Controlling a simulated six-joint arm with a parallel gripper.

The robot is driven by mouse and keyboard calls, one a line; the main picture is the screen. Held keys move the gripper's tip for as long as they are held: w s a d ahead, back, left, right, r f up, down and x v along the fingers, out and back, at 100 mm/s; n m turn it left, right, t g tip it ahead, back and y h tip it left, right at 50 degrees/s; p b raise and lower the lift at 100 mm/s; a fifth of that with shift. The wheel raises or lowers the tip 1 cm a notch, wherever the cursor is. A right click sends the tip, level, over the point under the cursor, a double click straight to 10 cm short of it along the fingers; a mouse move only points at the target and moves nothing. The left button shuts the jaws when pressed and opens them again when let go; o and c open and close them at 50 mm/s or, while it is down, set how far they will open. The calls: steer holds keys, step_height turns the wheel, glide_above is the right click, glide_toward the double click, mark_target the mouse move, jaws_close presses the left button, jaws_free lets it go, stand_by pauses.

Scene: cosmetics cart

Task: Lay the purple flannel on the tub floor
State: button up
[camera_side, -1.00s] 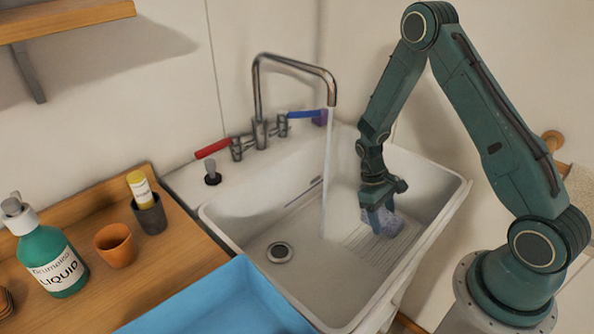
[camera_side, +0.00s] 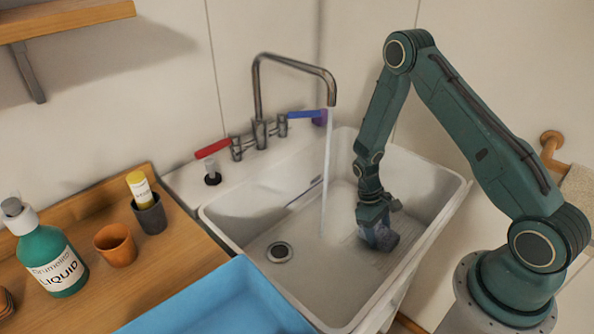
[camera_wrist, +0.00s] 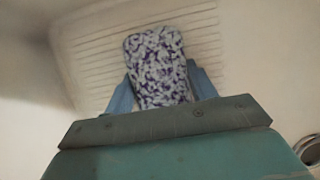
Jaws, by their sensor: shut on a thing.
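The purple flannel (camera_wrist: 158,68) is a white-and-purple speckled, block-like bundle in the wrist view. In the side view the flannel (camera_side: 380,238) shows dimly below my gripper (camera_side: 376,226). In the wrist view the blue fingers of my gripper (camera_wrist: 160,88) are shut on its two sides. It is low over the ribbed part of the white sink tub's floor (camera_side: 310,275); I cannot tell whether it touches. Its near end is hidden by the gripper body in the wrist view.
Water runs from the tap (camera_side: 296,65) into the tub, left of my gripper. The drain (camera_side: 279,252) is at the floor's left. A blue tray (camera_side: 220,300) stands in front. The tub walls surround my gripper.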

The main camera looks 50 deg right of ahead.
steer(key=shift+f, duration=0.25)
steer(key=o, duration=1)
steer(key=shift+f, duration=0.1)
steer(key=shift+o, duration=0.2)
steer(key=shift+a, duration=0.1)
steer(key=v, duration=1.2)
steer(key=shift+r, duration=0.35)
